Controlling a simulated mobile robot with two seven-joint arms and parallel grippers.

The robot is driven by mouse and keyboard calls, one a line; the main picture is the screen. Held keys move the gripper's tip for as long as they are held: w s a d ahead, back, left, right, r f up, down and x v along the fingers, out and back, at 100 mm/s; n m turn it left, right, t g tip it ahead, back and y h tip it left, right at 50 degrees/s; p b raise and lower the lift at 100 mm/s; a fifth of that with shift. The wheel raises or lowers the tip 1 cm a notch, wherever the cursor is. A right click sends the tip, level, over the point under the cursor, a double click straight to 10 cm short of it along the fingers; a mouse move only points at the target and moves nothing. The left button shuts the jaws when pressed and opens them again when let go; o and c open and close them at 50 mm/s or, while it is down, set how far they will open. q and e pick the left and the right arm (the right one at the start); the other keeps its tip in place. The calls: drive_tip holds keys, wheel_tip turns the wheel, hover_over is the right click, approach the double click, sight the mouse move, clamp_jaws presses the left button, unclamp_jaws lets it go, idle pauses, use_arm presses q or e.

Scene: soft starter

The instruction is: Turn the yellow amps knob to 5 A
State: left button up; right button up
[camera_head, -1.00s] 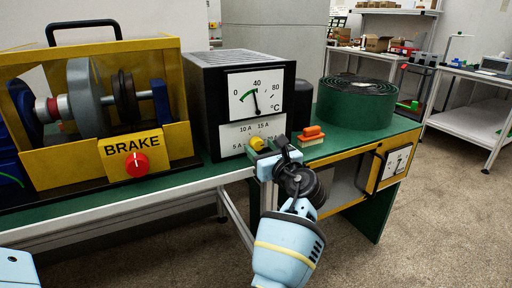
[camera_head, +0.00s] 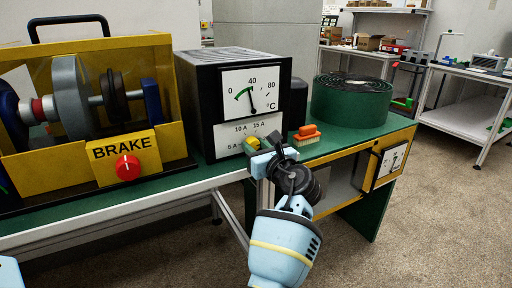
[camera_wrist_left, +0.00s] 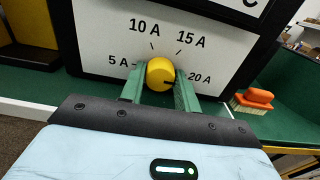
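The yellow amps knob (camera_head: 252,143) is on the lower white panel of the black meter box (camera_head: 204,100). In the left wrist view the knob (camera_wrist_left: 160,71) sits below the 10 A and 15 A labels, and its dark mark points right, towards 20 A. My left gripper (camera_head: 256,153) is at the panel from the front. In the left wrist view, its two green fingers (camera_wrist_left: 160,80) stand on either side of the knob, apparently with narrow gaps, so it looks open around it. In the head view the gripper partly covers the panel's right side. My right gripper is not in view.
An orange brush (camera_head: 306,135) lies right of the meter box, close to my left gripper. A green roll (camera_head: 351,100) stands behind it. The yellow brake unit (camera_head: 90,165) with a red knob (camera_head: 127,167) stands left. The bench's front edge (camera_head: 120,208) runs below.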

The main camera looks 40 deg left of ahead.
use_arm(q)
drive_tip(key=shift+c, duration=1.3)
